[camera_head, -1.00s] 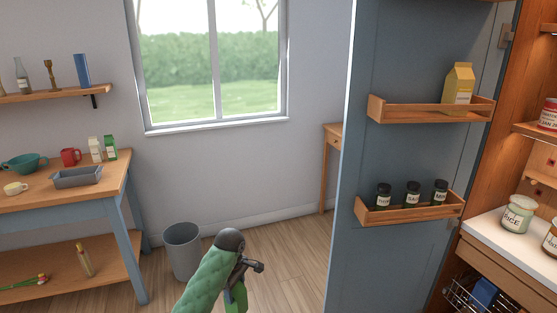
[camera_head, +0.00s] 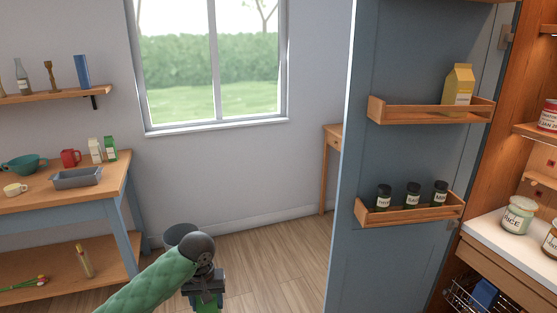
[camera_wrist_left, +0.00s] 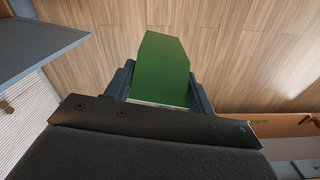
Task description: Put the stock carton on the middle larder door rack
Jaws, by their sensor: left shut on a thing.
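My left gripper (camera_head: 205,294) is low in the middle of the head view, in front of the floor. It is shut on a green carton (camera_wrist_left: 162,65), which I take for the stock carton. The left wrist view shows the carton between the two fingers; in the head view only a bit of green shows below the gripper. The blue larder door (camera_head: 385,150) stands open at the right. Its rack (camera_head: 425,114) holds a yellow carton (camera_head: 458,85) toward its right end, with free space to the left. My right gripper is not in view.
A lower door rack (camera_head: 410,214) holds several dark jars. Part of another rack edge shows at the top. Larder shelves stand at the right. A table (camera_head: 70,195) with crockery and cartons is at the left. A grey bin (camera_head: 178,232) is mostly hidden behind my arm.

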